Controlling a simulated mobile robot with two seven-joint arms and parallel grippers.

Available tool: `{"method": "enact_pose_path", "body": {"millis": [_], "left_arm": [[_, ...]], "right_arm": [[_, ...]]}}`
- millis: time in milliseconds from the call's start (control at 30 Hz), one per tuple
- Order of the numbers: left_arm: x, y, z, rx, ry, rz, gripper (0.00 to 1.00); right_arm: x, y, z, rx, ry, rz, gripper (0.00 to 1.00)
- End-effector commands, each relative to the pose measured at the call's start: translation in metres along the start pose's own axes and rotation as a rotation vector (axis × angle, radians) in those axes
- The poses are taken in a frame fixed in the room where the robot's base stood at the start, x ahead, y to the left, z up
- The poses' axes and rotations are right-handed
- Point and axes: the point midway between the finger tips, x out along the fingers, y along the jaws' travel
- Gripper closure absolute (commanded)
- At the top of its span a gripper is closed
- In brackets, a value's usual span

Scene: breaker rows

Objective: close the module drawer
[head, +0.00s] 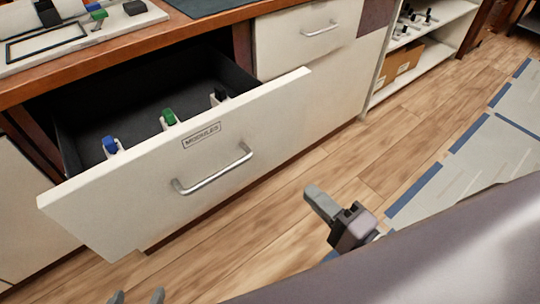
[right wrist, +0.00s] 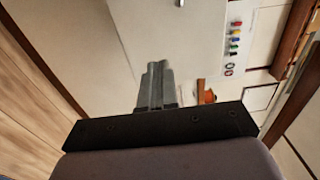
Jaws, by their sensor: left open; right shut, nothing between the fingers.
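The module drawer (head: 125,195) stands pulled well out of the cabinet in the head view. Its white front bears a "MODULES" label (head: 202,135) and a metal bar handle (head: 213,170). Blue (head: 110,146), green (head: 169,117) and black (head: 219,97) modules sit inside. My left gripper (head: 137,297) shows only its two spread fingertips at the bottom edge, below the drawer front, empty. My right gripper (head: 320,203) is shut and empty over the floor, right of the handle and apart from the drawer. Its closed fingers also show in the right wrist view (right wrist: 155,86).
A wooden countertop (head: 205,22) holds a white panel with modules at the left. A smaller drawer (head: 307,35) is shut beside the module drawer. Open shelves (head: 425,45) hold a cardboard box. Wood floor (head: 370,160) is clear in front; blue-striped mats lie right.

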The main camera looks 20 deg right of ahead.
Motion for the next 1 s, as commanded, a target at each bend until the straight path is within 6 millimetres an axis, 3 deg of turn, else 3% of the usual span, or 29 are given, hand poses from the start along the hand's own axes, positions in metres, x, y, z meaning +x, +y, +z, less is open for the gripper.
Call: {"method": "enact_pose_path", "body": {"millis": [700,1000], "left_arm": [[0.003,0.005,0.002,0.003,0.007,0.009,0.19],[0.003,0.01,-0.001,-0.001,0.016,0.017,0.19]], "right_arm": [[0.106,0.0,0.0,-0.003,0.001,-0.002,1.0],[0.131,0.0,0.0,-0.005,0.001,0.001,1.0]]}}
